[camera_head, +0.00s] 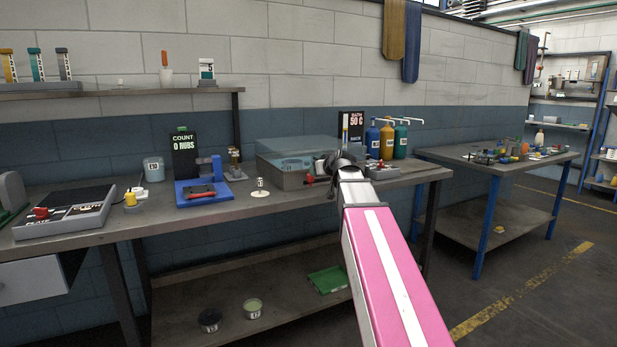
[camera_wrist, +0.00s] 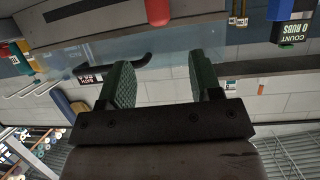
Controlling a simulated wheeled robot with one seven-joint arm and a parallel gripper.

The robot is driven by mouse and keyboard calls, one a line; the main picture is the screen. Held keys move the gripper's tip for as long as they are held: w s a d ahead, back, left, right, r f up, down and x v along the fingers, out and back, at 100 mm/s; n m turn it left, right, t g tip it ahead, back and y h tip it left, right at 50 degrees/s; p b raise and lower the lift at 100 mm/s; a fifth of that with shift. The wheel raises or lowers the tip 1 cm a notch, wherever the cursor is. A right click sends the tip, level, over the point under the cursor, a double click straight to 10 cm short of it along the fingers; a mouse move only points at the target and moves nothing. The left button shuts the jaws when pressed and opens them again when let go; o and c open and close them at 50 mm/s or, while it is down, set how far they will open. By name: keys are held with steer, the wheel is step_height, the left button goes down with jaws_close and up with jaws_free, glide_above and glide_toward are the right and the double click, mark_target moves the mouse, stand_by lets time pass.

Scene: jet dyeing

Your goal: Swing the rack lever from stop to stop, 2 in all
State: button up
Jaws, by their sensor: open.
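The grey bath unit (camera_head: 288,178) with a clear lid stands on the bench, right of centre. A red knob (camera_head: 309,179) shows low on its front; I cannot tell for sure that it is the rack lever's grip. A red rounded grip also shows at the top edge of the wrist view (camera_wrist: 158,12). My gripper (camera_head: 336,165) is over the right part of the unit and hides some of it. In the upside-down wrist view its two green fingers (camera_wrist: 160,78) are wide apart with nothing between them. A dark bent bar (camera_wrist: 118,70) shows beyond the fingers.
Blue, yellow and green pump bottles (camera_head: 388,140) and a black bath sign (camera_head: 350,125) stand behind and right of my gripper. A blue rub device (camera_head: 203,185) and a count sign (camera_head: 184,152) are to the left. Another table (camera_head: 520,170) stands right.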

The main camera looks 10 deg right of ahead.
steer(key=x, duration=1)
steer(key=shift+w+a+f, duration=0.1)
steer(key=shift+w, duration=0.15)
jaws_close()
